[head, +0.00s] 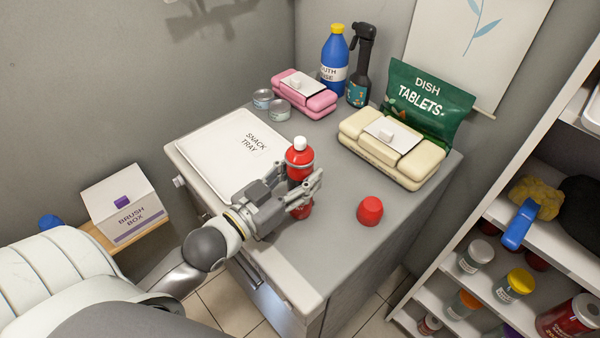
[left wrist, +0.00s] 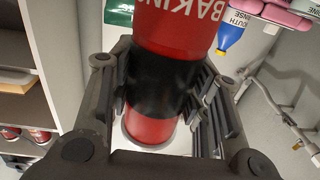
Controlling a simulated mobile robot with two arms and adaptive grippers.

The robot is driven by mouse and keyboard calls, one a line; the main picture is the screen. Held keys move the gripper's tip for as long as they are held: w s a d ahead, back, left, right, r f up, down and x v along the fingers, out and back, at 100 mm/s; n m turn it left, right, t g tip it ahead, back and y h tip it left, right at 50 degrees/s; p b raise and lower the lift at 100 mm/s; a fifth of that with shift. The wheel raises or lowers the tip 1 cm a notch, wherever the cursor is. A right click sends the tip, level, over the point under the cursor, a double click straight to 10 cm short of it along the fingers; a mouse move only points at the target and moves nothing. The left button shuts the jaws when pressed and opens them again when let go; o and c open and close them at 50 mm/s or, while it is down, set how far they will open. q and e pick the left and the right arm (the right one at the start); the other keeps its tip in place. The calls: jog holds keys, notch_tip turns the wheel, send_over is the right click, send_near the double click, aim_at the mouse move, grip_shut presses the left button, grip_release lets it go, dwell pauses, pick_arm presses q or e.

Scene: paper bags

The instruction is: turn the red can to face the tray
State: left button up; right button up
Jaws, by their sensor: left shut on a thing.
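The red can (head: 299,156) with a white cap stands upright near the front of the grey cabinet top. My left gripper (head: 306,188) is shut around its middle, coming in from the left. In the left wrist view the can (left wrist: 172,28) shows large white letters reading "BAKIN" and a black band between the fingers (left wrist: 163,95). Its lettering is not visible in the head view. The white tray (head: 215,152), marked "SNACK TRAY", lies flat to the left of the can, apart from it. I cannot tell whether the can touches the cabinet top. My right gripper is not in view.
A small red rounded thing (head: 370,211) stands right of the can. The right front of the top is clear.

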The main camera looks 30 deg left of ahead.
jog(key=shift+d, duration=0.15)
pick_arm(q)
jog(key=shift+f, duration=0.15)
jog(key=o, duration=1.3)
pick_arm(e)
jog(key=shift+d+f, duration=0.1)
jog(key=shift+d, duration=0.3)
pick_arm(q)
jog(key=shift+s+f, duration=0.1)
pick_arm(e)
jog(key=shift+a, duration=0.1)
pick_arm(q)
jog(key=shift+s, duration=0.2)
jog(key=v, duration=1.1)
jog(key=shift+s+a, duration=0.2)
